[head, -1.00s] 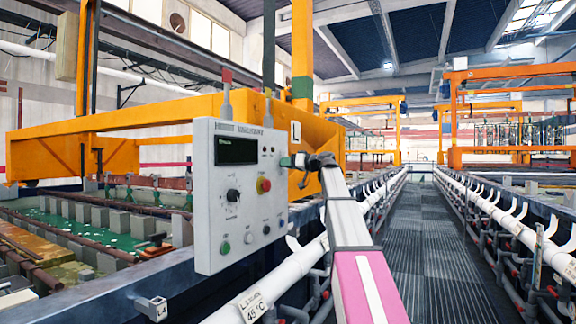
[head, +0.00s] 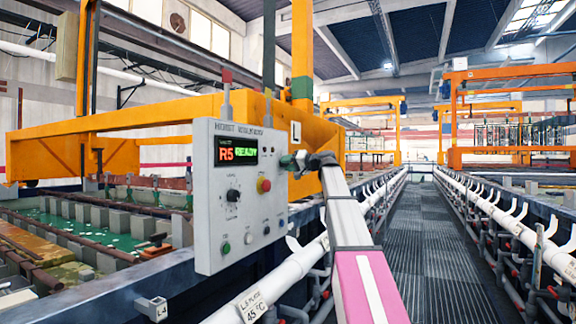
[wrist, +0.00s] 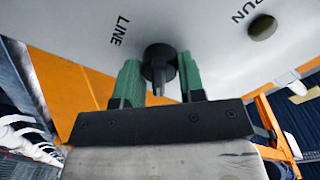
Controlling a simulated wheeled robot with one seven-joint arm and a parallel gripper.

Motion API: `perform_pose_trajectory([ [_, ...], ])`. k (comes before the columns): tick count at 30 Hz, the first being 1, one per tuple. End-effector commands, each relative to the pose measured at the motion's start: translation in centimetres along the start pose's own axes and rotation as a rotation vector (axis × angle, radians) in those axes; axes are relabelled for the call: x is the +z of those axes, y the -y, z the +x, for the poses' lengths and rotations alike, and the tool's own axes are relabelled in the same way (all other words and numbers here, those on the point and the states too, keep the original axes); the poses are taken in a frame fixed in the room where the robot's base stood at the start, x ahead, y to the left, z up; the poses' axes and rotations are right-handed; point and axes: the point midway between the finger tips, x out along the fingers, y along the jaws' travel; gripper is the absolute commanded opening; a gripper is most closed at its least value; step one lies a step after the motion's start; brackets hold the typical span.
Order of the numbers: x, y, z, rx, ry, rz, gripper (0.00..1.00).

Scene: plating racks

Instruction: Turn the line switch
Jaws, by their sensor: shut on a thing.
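The line switch (wrist: 159,68) is a dark round knob with a narrow grip, beside the word LINE on a pale panel face in the wrist view. My gripper (wrist: 160,82) has green fingers on both sides of the knob and is shut on it. In the head view my gripper (head: 291,161) reaches the right edge of the grey control box (head: 225,260). The switch itself cannot be made out there. The box's display (head: 236,151) is lit and reads R5 in red and READY in green.
An orange hoist frame (head: 150,114) stands behind. Tanks lie at the left. A dark walkway (head: 418,260) runs clear between white pipes.

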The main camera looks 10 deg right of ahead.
Motion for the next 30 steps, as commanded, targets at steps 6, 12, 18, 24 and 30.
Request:
perform_pose_trajectory([
  [6, 0.0, -0.1, 0.0, 0.001, 0.001, 0.01, 0.13],
  [12, 0.0, -0.1, 0.0, 0.001, 0.001, 0.009, 0.13],
  [18, 0.0, 0.0, 0.0, 0.001, 0.001, 0.008, 0.62],
  [24, 0.0, 0.0, -0.1, 0.0, 0.001, 0.008, 0.62],
  [30, 0.1, 0.0, -2.2, 0.001, -0.001, 0.008, 0.62],
])
